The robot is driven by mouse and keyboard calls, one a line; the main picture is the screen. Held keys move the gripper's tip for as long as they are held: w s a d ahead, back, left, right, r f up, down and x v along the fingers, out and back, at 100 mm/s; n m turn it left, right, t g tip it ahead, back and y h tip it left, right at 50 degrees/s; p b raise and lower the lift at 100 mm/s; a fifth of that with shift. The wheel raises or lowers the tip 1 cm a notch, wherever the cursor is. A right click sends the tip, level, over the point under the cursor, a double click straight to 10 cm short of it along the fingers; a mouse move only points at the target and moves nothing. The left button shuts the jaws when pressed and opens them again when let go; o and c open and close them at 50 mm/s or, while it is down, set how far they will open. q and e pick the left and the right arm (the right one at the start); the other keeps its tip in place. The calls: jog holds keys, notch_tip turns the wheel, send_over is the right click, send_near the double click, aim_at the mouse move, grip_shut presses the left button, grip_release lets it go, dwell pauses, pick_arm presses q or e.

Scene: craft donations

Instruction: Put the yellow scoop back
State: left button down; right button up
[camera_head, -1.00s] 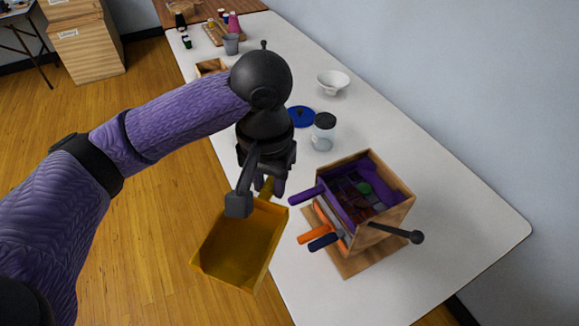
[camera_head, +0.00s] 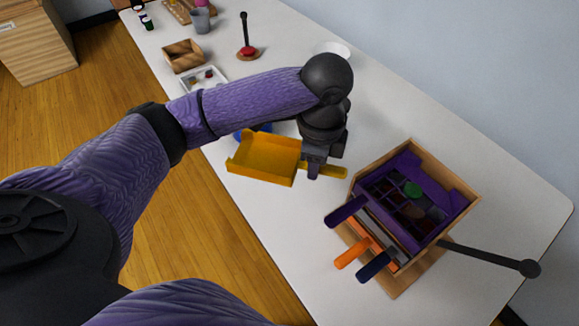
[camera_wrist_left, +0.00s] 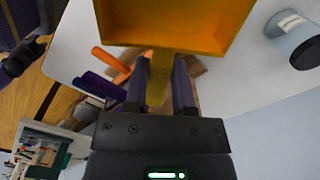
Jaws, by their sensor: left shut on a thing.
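The yellow scoop (camera_head: 263,158) is held up in the air, its pan to the left and its handle pointing right. It also shows in the left wrist view (camera_wrist_left: 178,22). My left gripper (camera_head: 314,172) is shut on its handle, left of and above the wooden box (camera_head: 462,172). The box holds a purple compartment tray (camera_head: 420,172) with small coloured pieces. Purple (camera_head: 346,211), orange (camera_head: 352,252) and dark blue (camera_head: 374,266) handles stick out of its near left side. A dark part at the left edge of the wrist view may be my right gripper; its jaws are unclear.
A black rod with a knob (camera_head: 495,257) sticks out right of the box. My left arm partly covers a blue lid and a white tray (camera_head: 204,80). A white bowl (camera_head: 336,49) is farther back. The white table (camera_head: 265,215) is clear below the scoop.

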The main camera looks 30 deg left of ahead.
aim_at(307, 207)
pick_arm(q)
jog(key=f+m+b, duration=0.2)
jog(key=f, duration=0.3)
jog(key=w+a+f+m+b, duration=0.1)
jog(key=f+m+b, duration=0.2)
jog(key=f, duration=0.3)
jog(key=f+m+b, duration=0.2)
jog(key=f+b, duration=0.1)
jog(key=f, duration=0.3)
jog(key=shift+w+a+f+m, duration=0.2)
jog(key=shift+w+f+m, duration=0.05)
jog(key=shift+m, duration=0.15)
jog(key=shift+r, duration=0.2)
jog(key=shift+c, duration=2.2)
grip_release()
jog(key=shift+f, duration=0.1)
pick_arm(e)
notch_tip(307, 207, down, 8)
jog(key=s+g, duration=0.1)
jog(key=s, duration=0.1)
jog(key=shift+s+d+f, duration=0.15)
jog(key=shift+s+f, duration=0.05)
jog(key=shift+s, duration=0.2)
jog(key=shift+s+d, duration=0.1)
